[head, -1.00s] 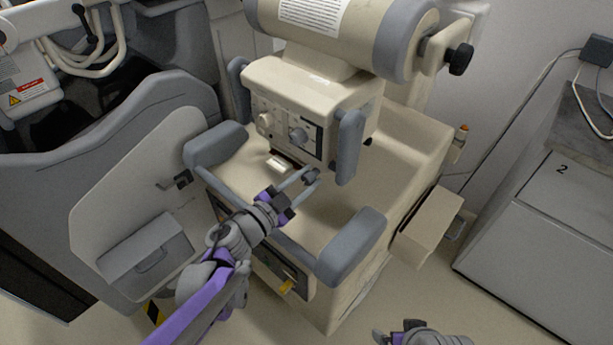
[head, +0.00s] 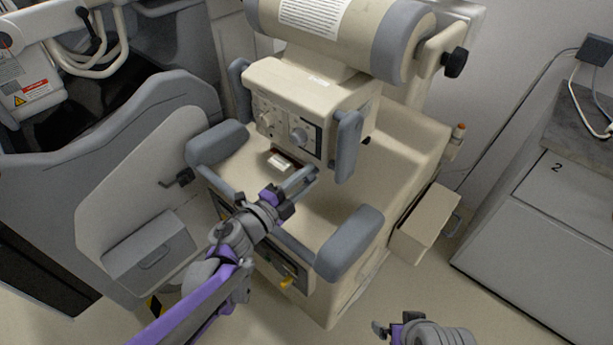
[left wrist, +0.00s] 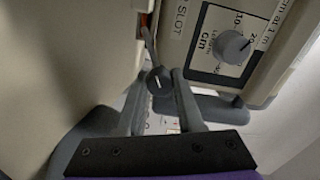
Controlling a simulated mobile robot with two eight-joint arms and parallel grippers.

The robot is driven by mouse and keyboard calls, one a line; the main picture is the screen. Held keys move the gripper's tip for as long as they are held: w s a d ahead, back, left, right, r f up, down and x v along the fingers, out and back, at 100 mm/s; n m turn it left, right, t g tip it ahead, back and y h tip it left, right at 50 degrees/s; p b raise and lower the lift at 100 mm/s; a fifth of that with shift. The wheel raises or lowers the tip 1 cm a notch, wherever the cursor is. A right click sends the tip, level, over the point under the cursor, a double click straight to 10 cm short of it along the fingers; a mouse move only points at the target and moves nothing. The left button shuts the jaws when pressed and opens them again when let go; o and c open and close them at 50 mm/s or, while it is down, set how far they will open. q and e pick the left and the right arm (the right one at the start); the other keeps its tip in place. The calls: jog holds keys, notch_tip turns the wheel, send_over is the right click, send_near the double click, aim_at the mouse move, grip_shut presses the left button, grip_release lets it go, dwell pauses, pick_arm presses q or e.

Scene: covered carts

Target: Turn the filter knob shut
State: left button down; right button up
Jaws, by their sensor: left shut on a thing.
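A small dark round knob (left wrist: 158,82) with a white mark sits on a thin stem below the cream control housing (head: 300,95). In the left wrist view it is between the two grey fingers of my left gripper (left wrist: 158,90). In the head view the left gripper (head: 308,175) reaches in from the left, its fingers closed around the knob, which they mostly hide. A larger grey dial (left wrist: 230,47) on the printed front panel is beside the fingers, apart from them. My right gripper (head: 385,330) is only partly in view at the bottom edge; its jaw opening is unclear.
Grey padded handles (head: 348,146) flank the housing. Padded armrests (head: 350,243) border the cream base. A cream cylinder (head: 345,30) overhangs the housing. A grey cabinet (head: 545,230) stands at the right, with open floor before it.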

dwell(0.5)
pick_arm(q)
jog(key=c, duration=0.5)
grip_release()
jog(key=shift+c, duration=0.2)
jog(key=p+v, duration=0.1)
jog(key=v, duration=1)
jog(key=shift+w, duration=0.1)
